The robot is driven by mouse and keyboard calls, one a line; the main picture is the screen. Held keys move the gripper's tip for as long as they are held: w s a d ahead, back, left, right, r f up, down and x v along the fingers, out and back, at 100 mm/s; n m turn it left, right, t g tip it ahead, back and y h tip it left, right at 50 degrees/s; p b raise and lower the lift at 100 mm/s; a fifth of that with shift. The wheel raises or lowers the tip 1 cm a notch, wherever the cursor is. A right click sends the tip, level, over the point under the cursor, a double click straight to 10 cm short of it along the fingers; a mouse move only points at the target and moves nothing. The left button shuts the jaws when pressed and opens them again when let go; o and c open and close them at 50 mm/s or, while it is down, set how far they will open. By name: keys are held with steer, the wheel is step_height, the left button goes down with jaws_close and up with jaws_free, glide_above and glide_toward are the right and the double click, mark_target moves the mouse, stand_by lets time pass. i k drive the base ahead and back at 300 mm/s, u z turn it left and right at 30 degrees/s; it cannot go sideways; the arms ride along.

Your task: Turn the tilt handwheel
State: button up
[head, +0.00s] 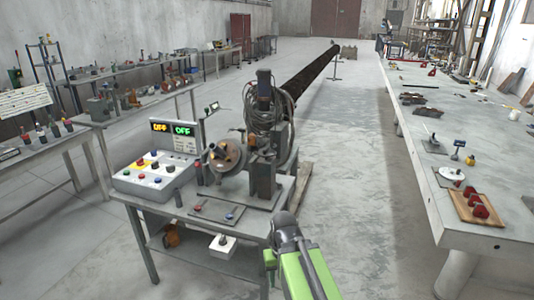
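A round brownish handwheel (229,157) with a small knob stands upright on the front of the auger positioner (264,150). I take it for the tilt handwheel; no label is readable. The machine sits on a grey metal table (262,219). My gripper (284,219) is at the end of my green and grey arm, low in the middle of the head view. It is apart from the handwheel, to its lower right and nearer the camera. Its fingers cannot be made out, so I cannot tell if it is open or shut.
A control box (154,174) with coloured buttons stands left of the handwheel. A long dark auger (312,75) runs back from the machine. A long workbench (455,125) stands right, with free floor between.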

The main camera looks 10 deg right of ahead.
mark_target(266, 152)
steer(key=z, duration=1.15)
steer(key=i, duration=0.9)
steer(key=u, duration=3.2)
steer(key=i, duration=1)
steer(key=z, duration=0.15)
